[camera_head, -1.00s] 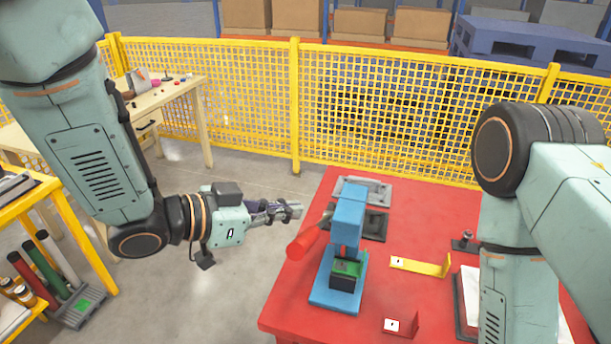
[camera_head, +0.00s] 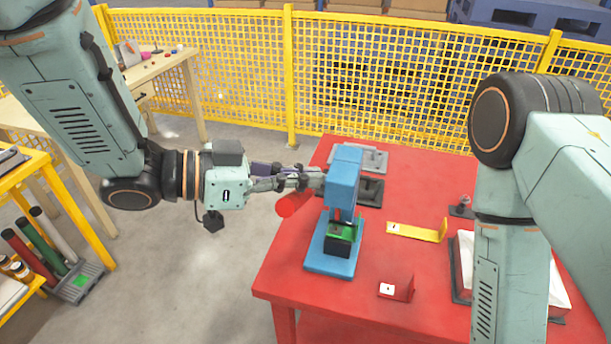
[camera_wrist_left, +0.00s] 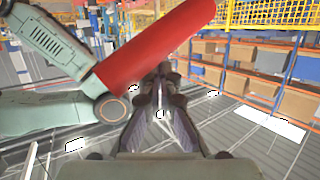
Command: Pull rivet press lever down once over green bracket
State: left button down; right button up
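The blue rivet press (camera_head: 343,180) stands on the red table. Its red lever handle (camera_head: 292,204) sticks out to the left, sloping down past the table edge. The green bracket (camera_head: 338,230) sits on a dark block on the press base, under the head. My left gripper (camera_head: 318,177) is level beside the press head, just above the handle, its fingers together with nothing visible between them. In the left wrist view the red handle (camera_wrist_left: 150,55) crosses close at the fingertips; I cannot tell whether they touch. My right gripper is out of view.
A yellow bracket (camera_head: 415,232) and a red bracket (camera_head: 398,289) lie right of the press. My right arm covers the table's right side. A yellow mesh fence (camera_head: 400,90) stands behind the table.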

aim_at(305, 197)
pick_arm(q)
jog(key=shift+a+r, duration=0.1)
jog(key=shift+a, duration=0.3)
jog(key=shift+d+f, duration=0.2)
jog(key=shift+d, duration=0.4)
jog(key=f, duration=0.1)
jog(key=a+f+b, duration=0.1)
jog(key=f, duration=0.1)
jog(key=shift+d+f, duration=0.1)
jog(key=shift+d, duration=0.4)
jog(key=shift+a+f+b, duration=0.3)
jog(key=shift+f+b, duration=0.1)
jog(key=shift+b, duration=0.05)
notch_tip(305, 197, down, 3)
jog(key=shift+d+r+b, duration=0.1)
jog(key=shift+r+b, duration=0.05)
jog(key=shift+b, duration=0.45)
